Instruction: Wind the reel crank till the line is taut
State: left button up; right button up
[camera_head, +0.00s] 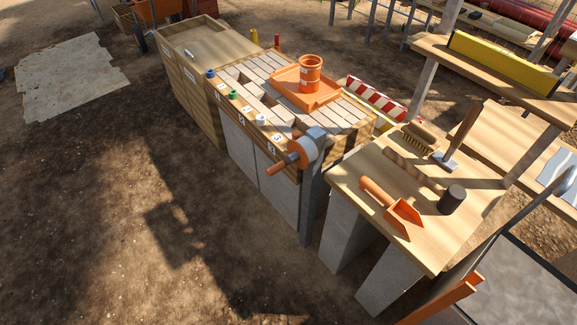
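The reel (303,152) is a grey and orange drum on top of a dark upright post (311,208), at the front corner of the paver-topped bench in the head view. Its crank (277,168) has an orange grip that sticks out to the lower left of the drum. I cannot make out the line or tell whether it is slack. Neither of my grippers is in view, and nothing is seen touching the crank.
The paver-topped bench (291,188) carries an orange tray (290,93) with an orange bucket (310,72). Bare dirt lies open at left.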

aim_at(292, 157)
jog(key=j+z, duration=0.1)
jog(key=z, duration=0.3)
jog(key=i+j+z, duration=0.1)
jog(key=z, duration=0.25)
jog(key=j+z, duration=0.15)
jog(key=z, duration=0.25)
jog(key=j+z, duration=0.1)
jog(key=z, duration=0.3)
jog(key=j+z, duration=0.2)
jog(key=j, duration=0.3)
jog(key=k+j+z, duration=0.2)
jog(key=j, duration=0.25)
jog(key=k+j+z, duration=0.2)
jog(key=j, duration=0.25)
jog(key=k+j+z, duration=0.2)
jog(key=j, duration=0.25)
jog(key=k+j+z, duration=0.2)
jog(key=j, duration=0.25)
jog(key=k+j+z, duration=0.2)
jog(key=j, duration=0.2)
jog(key=i, duration=0.1)
